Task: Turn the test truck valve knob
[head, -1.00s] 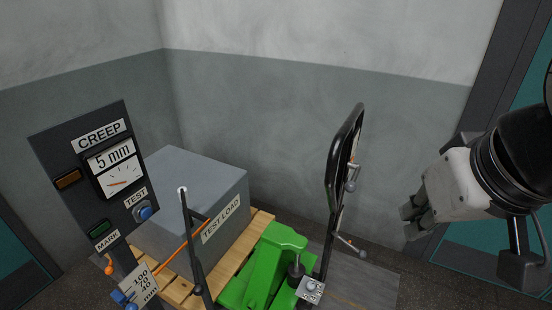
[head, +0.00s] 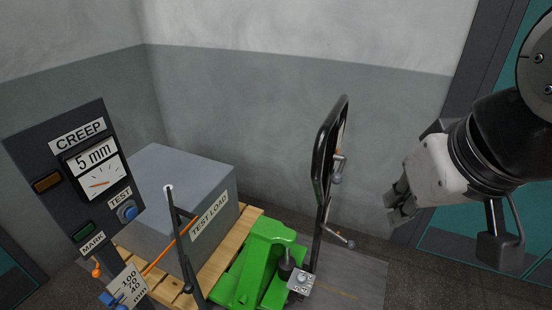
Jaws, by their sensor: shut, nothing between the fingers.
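The green test truck (head: 262,262) stands at the bottom middle, its forks under a wooden pallet. A small square plate with a silver knob (head: 300,281) sits at the right side of its pump; this looks like the valve knob. A black looped handle (head: 320,165) rises from the truck, with small levers on its right side. My gripper (head: 393,206) is at the right, up and to the right of the knob, pointing down-left. It is shut and empty, apart from the handle and the knob.
A grey block marked TEST LOAD (head: 180,195) sits on the pallet (head: 250,218). A dark CREEP panel (head: 85,180) with a 5 mm dial and a blue TEST button (head: 127,211) stands at the left. A thin dark post (head: 178,225) stands before the load. A teal door is behind my arm.

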